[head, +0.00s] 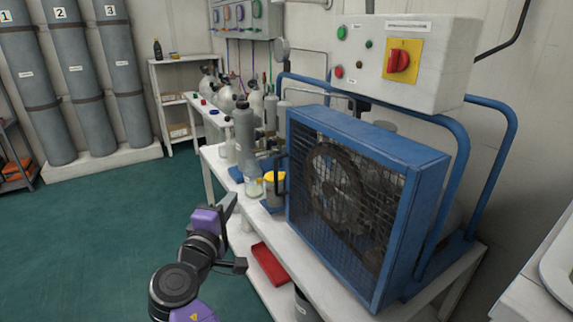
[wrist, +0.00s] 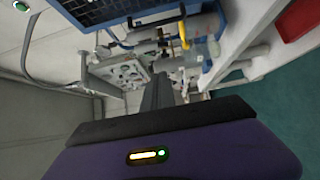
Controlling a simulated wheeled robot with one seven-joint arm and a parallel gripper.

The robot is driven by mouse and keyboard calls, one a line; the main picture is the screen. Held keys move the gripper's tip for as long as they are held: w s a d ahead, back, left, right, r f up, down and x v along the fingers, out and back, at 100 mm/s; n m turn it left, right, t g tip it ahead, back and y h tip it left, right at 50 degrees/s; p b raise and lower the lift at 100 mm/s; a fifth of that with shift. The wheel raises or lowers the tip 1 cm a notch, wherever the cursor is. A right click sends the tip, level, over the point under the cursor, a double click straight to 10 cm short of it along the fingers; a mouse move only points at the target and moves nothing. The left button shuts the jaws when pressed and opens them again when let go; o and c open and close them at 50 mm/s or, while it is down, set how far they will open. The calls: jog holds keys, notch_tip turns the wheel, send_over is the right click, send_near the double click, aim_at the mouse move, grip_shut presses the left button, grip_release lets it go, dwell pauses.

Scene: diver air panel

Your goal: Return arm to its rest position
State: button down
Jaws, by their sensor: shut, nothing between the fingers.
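My gripper (head: 229,206) is at the end of my purple and black arm in the head view. It is raised in front of the white bench, left of the blue compressor cage (head: 345,190). Its jaws look closed and empty. In the wrist view the dark fingers (wrist: 158,92) lie together in the middle of the picture, with nothing between them. The wrist view is turned, with the bench and panel showing beyond the fingers. No contact between my gripper and the bench shows.
A jar (head: 254,186) and a yellow-topped container (head: 274,183) stand near the bench edge, close to my gripper. A red tray (head: 270,265) lies on the lower shelf. A control box (head: 400,62) hangs above the compressor. Tall grey cylinders (head: 70,85) stand at left. Green floor (head: 90,235) is clear.

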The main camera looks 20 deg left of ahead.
jog(key=s+a+g+y, duration=0.2)
jog(key=s+a+y, duration=0.2)
jog(key=s+y, duration=0.15)
jog(key=s+d+f+m+y, duration=0.1)
jog(key=s+d+f+m, duration=0.3)
jog(key=d, duration=0.3)
jog(key=s+d+f+m+y, duration=0.1)
jog(key=s+d+f+y, duration=0.1)
jog(key=s+d+f, duration=0.3)
jog(key=s+d+f+m+t+h, duration=0.1)
jog(key=s+d+m+h, duration=0.15)
jog(key=s+d, duration=0.45)
jog(key=s+d+f+m+h, duration=0.1)
jog(key=s+d+m, duration=0.25)
jog(key=d, duration=0.75)
jog(key=s+d+f+m+t+h, duration=0.15)
jog(key=s+d+m, duration=0.3)
jog(key=d, duration=0.45)
jog(key=s+d+m+g+h, duration=0.4)
jog(key=s+d+h, duration=0.2)
jog(key=s+d, duration=1)
notch_tip(320, 180, up, 28)
jog(key=s+a+p, duration=0.1)
jog(key=p, duration=2.7)
jog(key=shift+s+a, duration=0.15)
jog(key=shift+a, duration=0.1)
